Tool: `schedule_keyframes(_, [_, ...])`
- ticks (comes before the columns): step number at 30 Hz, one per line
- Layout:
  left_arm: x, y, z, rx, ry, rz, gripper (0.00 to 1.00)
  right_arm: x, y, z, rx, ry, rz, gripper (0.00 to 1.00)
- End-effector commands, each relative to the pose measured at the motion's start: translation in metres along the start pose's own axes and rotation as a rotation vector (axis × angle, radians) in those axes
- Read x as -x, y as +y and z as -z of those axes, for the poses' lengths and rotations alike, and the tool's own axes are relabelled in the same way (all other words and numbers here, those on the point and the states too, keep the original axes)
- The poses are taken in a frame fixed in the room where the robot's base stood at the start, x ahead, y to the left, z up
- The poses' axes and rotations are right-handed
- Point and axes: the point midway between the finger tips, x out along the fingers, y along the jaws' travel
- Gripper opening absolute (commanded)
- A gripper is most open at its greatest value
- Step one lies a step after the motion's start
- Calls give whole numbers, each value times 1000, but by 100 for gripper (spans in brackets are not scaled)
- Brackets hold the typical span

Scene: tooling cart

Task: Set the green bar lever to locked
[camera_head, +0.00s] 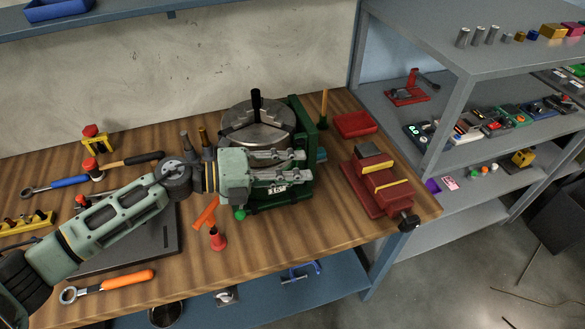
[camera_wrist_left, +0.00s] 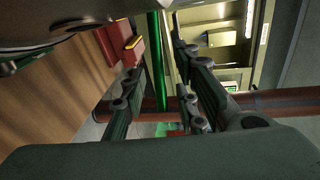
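A green device with a grey three-jaw chuck (camera_head: 257,123) on top stands on the wooden bench. My left gripper (camera_head: 304,169) reaches in from the left in front of it and hides much of its front. A green knob (camera_head: 239,214) shows just below the gripper body. In the left wrist view a bright green bar (camera_wrist_left: 157,60) runs upright between the two fingers of my left gripper (camera_wrist_left: 158,105). The fingers are apart, with a gap seen on each side of the bar. The lever's setting cannot be read. My right gripper is not in view.
A red vise (camera_head: 378,187) and a red box (camera_head: 356,124) are to the right. An orange-handled tool (camera_head: 206,212) and a red-topped cone (camera_head: 218,239) stand close below my left gripper. A grey shelf unit (camera_head: 400,35) is at the right.

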Motion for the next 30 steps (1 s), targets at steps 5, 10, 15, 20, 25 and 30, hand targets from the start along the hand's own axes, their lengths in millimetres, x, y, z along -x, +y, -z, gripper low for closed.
schedule_keyframes(5, [0, 0, 0, 0, 0, 0, 28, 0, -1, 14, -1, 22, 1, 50])
schedule_keyframes(10, [0, 0, 0, 0, 0, 0, 14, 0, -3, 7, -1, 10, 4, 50])
schedule_keyframes(15, [0, 0, 0, 0, 0, 0, 0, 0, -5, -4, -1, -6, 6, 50])
schedule_keyframes(20, [0, 0, 0, 0, 1, 0, 0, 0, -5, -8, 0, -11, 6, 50])
schedule_keyframes(25, [0, 0, 0, 2, 1, 0, 0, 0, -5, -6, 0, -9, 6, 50])
schedule_keyframes(30, [0, 0, 1, 3, 1, 0, 0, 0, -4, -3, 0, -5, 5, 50])
